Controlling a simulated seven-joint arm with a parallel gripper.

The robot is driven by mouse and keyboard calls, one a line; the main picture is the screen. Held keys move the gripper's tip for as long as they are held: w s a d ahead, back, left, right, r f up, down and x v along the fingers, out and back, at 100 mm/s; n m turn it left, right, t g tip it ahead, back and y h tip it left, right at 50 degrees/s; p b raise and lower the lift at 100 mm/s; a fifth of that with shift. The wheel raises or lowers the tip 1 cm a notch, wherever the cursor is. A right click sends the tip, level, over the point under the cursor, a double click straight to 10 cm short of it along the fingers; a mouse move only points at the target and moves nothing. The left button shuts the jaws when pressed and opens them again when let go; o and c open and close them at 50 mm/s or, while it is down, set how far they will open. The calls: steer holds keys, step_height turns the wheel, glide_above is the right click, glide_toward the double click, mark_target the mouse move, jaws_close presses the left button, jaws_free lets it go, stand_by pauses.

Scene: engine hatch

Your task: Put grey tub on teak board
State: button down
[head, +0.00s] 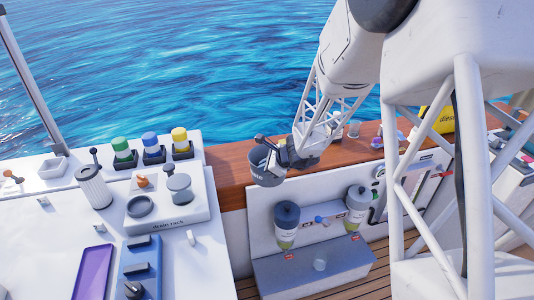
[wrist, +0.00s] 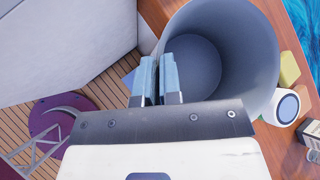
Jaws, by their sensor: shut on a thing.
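The grey tub (head: 266,168) hangs in my gripper (head: 285,153) at the front edge of the teak board (head: 228,168). In the wrist view the tub (wrist: 245,50) is open towards the camera and looks empty. My gripper (wrist: 169,72) is shut on the tub's wall, with its blue-grey fingers at the left side of the rim. The teak board (wrist: 299,160) shows below and to the right of the tub in the wrist view. The tub overlaps the board's front edge in the head view; I cannot tell whether they touch.
A yellow block (wrist: 289,68) and a white cylinder with a blue ring (wrist: 287,107) are close beside the tub on the board. Green, blue and yellow-capped jars (head: 150,145) stand left on the white counter. Two grey-capped bottles (head: 287,225) are below. The board left of the tub is clear.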

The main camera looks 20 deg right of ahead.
mark_target(259, 152)
steer(key=w+f, duration=0.1)
steer(key=w, duration=1.3)
steer(key=shift+d+f, duration=0.15)
steer(key=shift+d, duration=0.1)
steer(key=shift+w+f, duration=0.1)
steer(key=shift+f, duration=1.75)
steer(key=c, duration=1.3)
jaws_free()
steer(key=shift+v, duration=0.8)
steer(key=v, duration=1)
